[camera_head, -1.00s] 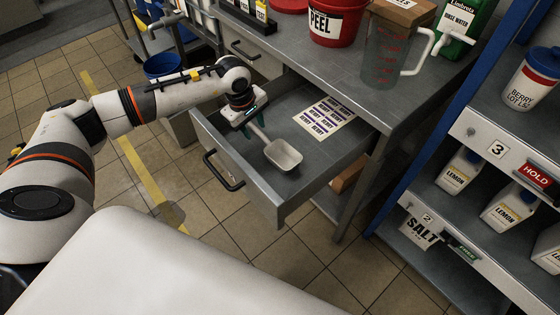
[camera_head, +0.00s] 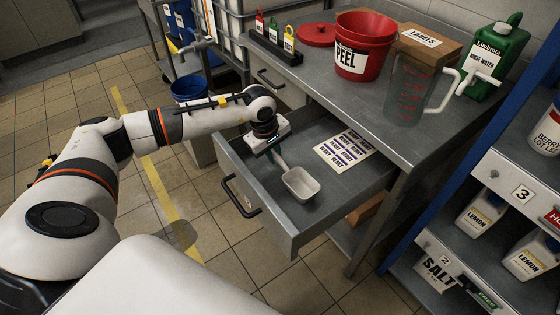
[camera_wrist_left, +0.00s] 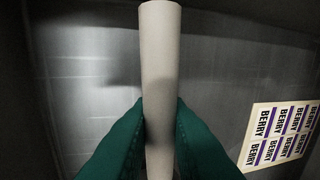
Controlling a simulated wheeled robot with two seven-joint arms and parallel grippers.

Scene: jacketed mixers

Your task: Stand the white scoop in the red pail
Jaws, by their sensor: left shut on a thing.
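The white scoop (camera_head: 301,184) is in the open drawer (camera_head: 277,214), its bowl toward the front right and its handle running back to my left gripper (camera_head: 279,160). In the left wrist view the green fingers (camera_wrist_left: 158,130) are shut on the scoop's pale handle (camera_wrist_left: 160,50), one on each side. Whether the scoop still touches the drawer floor I cannot tell. The red pail (camera_head: 364,48), labelled PEEL, stands upright on the counter behind the drawer, its top open. Its lid (camera_head: 318,34) lies flat to its left. My right gripper is not in view.
A sheet of BERRY labels (camera_head: 344,149) lies in the drawer. On the counter, a clear jug (camera_head: 408,92), a LABELS box (camera_head: 428,45) and a green rinse water bottle (camera_head: 494,62) stand right of the pail. A tag rack (camera_head: 274,46) is left. Shelves stand at right.

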